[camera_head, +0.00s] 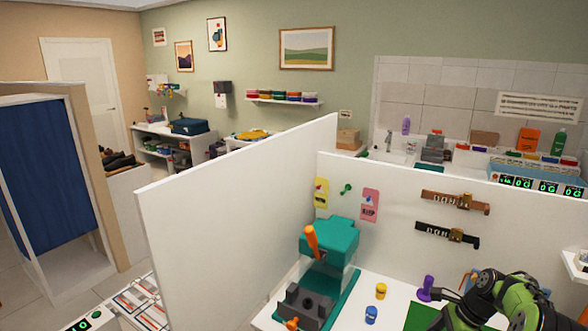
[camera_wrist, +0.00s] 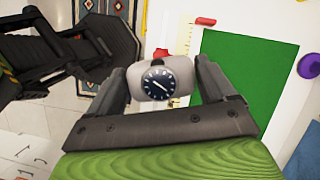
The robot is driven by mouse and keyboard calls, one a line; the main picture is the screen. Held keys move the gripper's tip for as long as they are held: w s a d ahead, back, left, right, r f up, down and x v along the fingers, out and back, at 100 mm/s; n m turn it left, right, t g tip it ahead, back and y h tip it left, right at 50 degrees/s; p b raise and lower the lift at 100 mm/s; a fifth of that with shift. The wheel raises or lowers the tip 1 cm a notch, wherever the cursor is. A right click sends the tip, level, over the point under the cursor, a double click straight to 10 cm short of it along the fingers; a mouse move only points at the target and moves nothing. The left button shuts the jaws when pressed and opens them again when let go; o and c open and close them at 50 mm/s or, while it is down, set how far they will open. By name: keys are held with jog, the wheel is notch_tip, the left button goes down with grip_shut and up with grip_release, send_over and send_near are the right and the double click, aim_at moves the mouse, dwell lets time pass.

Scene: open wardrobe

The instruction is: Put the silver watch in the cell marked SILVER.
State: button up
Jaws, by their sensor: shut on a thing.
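My gripper (camera_wrist: 158,66) is shut on the silver watch (camera_wrist: 159,84) in the wrist view. The watch has a round dark dial with light marks and sits around a pale grey rounded body between the two fingers. It is held above a white surface with a green mat (camera_wrist: 238,85). In the head view my arm reaches in at the lower right, and the watch cannot be made out there. No cell marked SILVER can be read in either view.
A teal press (camera_head: 328,241) with an orange handle stands on the white bench, beside yellow (camera_head: 381,291) and blue (camera_head: 371,314) pots. A purple-handled tool (camera_head: 427,286) stands near my arm. A white partition (camera_head: 235,215) borders the bench on the left.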

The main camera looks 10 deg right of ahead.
jog(key=a+f+n+g+h+b, duration=0.1)
jog(key=a+f+n+g+b, duration=0.1)
jog(key=a+f+n, duration=0.4)
jog(key=a+f+n+g+h+b, duration=0.1)
jog(key=a+f+n+g+b, duration=0.1)
jog(key=a+f+n, duration=0.4)
jog(key=s+a+f+n+g+h+b, duration=0.1)
jog(key=a+f+n+b, duration=0.3)
jog(key=a, duration=1.2)
notch_tip(320, 180, down, 3)
jog(key=n+g+h, duration=0.1)
jog(key=n, duration=0.5)
jog(key=shift+a+n+b, duration=0.3)
jog(key=shift+a, duration=0.1)
